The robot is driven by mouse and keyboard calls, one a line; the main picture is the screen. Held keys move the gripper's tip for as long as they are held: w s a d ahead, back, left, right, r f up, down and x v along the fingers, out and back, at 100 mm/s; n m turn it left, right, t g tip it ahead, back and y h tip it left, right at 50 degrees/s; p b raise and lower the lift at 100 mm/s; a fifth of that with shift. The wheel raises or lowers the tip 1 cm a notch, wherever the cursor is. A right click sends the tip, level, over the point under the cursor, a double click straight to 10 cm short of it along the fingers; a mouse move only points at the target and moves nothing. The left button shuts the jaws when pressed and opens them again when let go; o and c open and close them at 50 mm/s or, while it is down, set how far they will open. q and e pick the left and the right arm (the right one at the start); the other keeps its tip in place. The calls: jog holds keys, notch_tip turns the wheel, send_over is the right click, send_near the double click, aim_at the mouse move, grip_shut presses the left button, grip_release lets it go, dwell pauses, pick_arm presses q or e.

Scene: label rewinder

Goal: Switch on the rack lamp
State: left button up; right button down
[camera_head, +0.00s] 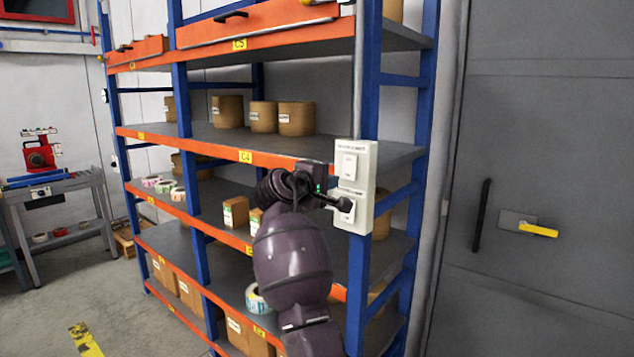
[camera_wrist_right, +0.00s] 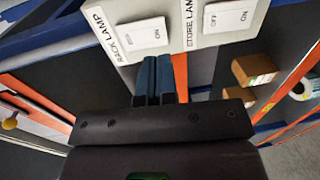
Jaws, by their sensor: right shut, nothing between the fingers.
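A pale switch plate (camera_head: 367,152) is fixed to the blue rack post. It carries two white rocker switches, one above the other. The rack lamp switch (camera_head: 350,167) is the upper one; it also shows in the right wrist view (camera_wrist_right: 143,39), marked OFF and ON. The store lamp switch (camera_wrist_right: 229,17) is beside it there. I cannot tell which way either rocker is pressed. My right gripper (camera_head: 345,204) is shut and empty, its tips in front of the plate's lower part in the head view. In the wrist view the fingertips (camera_wrist_right: 157,58) end just below the rack lamp switch; contact is unclear. My left gripper is out of view.
The blue and orange rack (camera_head: 187,130) holds cardboard boxes (camera_head: 236,211) and label rolls (camera_head: 257,298). A bench (camera_head: 62,187) with a red machine (camera_head: 39,155) is at the far left. Floor is clear at lower left.

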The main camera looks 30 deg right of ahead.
aim_at(348, 177)
jog(key=x, duration=0.5)
jog(key=shift+w+d+p, duration=0.15)
jog(key=shift+d+p, duration=0.2)
jog(key=shift+d+f+h+b, duration=0.2)
jog(key=shift+f+h+b, duration=0.1)
jog(key=shift+b, duration=0.15)
jog(key=shift+w+r, duration=0.1)
jog(key=shift+r, duration=0.1)
